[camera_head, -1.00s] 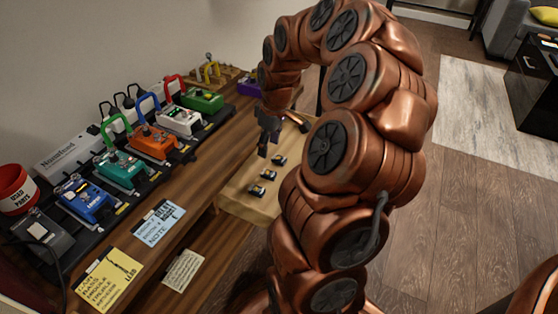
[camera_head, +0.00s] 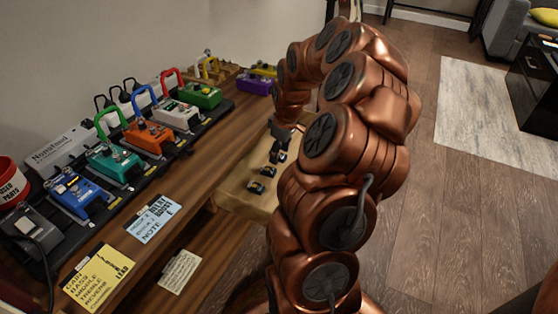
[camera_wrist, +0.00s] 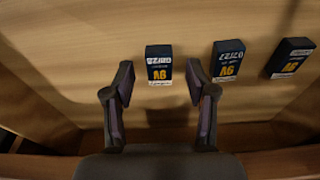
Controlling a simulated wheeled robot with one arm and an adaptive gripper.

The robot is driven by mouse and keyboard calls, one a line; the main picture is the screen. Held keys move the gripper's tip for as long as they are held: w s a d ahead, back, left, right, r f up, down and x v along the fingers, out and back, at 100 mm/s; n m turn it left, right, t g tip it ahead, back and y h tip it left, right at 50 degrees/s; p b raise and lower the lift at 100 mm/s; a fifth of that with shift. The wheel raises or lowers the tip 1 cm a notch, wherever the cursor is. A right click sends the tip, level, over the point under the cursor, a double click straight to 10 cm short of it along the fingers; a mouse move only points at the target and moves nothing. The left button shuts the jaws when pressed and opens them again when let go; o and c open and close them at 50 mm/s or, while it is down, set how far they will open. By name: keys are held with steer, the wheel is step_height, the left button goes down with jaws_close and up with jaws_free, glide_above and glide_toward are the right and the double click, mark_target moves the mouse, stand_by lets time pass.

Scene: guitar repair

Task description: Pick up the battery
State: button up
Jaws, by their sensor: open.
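Several 9V batteries lie on a light wooden shelf surface. In the wrist view, the left battery (camera_wrist: 159,63) sits just ahead of my gripper (camera_wrist: 160,85), centred between its two spread fingers. A middle battery (camera_wrist: 228,60) and a right battery (camera_wrist: 290,57) lie apart from it to the right. My gripper is open and holds nothing. In the head view, my gripper (camera_head: 281,140) hangs over the batteries (camera_head: 263,176) and hides part of that area. How far it is above the battery I cannot tell exactly.
The wooden workbench (camera_head: 196,209) stands to the left, higher than the shelf surface (camera_head: 236,193). It carries a row of coloured pedals, including an orange pedal (camera_head: 149,137), plus a yellow note (camera_head: 98,276) and a blue note (camera_head: 153,218). Open floor lies to the right.

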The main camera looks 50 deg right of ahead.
steer(key=shift+f, duration=0.2)
jaws_close()
stand_by(0.4)
steer(key=shift+r, duration=0.15)
